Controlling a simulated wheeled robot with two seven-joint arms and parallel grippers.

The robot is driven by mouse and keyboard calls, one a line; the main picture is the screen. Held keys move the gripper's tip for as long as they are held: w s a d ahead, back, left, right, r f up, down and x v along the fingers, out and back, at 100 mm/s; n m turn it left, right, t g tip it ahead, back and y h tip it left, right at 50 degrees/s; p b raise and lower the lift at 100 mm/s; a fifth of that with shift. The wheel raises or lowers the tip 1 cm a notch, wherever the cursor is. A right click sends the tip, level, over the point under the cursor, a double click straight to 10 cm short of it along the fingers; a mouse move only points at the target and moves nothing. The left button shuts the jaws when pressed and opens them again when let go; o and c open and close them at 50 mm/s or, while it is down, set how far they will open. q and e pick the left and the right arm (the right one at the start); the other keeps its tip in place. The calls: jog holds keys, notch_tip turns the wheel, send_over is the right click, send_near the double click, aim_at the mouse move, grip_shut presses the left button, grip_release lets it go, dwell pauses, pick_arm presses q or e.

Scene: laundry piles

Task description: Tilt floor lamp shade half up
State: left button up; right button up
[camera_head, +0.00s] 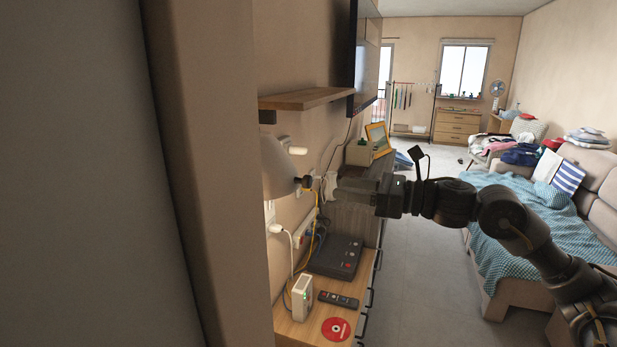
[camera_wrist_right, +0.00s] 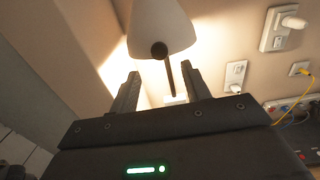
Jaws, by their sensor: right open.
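The floor lamp's pale cone-shaped shade (camera_head: 281,168) is beside the wall at the left, partly cut off by a brown edge in front of it. In the right wrist view the shade (camera_wrist_right: 160,25) is at the top, with a dark round knob (camera_wrist_right: 159,50) at its end and a thin dark stem below. My right gripper (camera_head: 331,186) reaches in from the right, close to the shade's knob end. In the wrist view its two fingers (camera_wrist_right: 158,82) are spread apart, with the knob beyond and above them and nothing clearly held. My left gripper is not in view.
A wooden wall shelf (camera_head: 306,98) is above the lamp. Below, a low cabinet (camera_head: 312,323) carries a white router (camera_head: 301,297), a remote (camera_head: 338,299), a red disc (camera_head: 336,329) and a black box (camera_head: 337,258). Cables hang along the wall. Grey floor (camera_head: 420,270) is open between cabinet and sofa.

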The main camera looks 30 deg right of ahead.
aim_at(311, 182)
jog(key=p+x, duration=0.2)
jog(key=x, duration=0.2)
jog(key=p+x, duration=0.2)
jog(key=x, duration=0.2)
jog(key=shift+w+a+r+p, duration=0.2)
jog(key=shift+w+a+p, duration=0.05)
jog(key=shift+p, duration=0.1)
jog(key=shift+w+a+f, duration=0.15)
jog(key=shift+w+a, duration=0.1)
jog(key=shift+a, duration=0.05)
grip_shut()
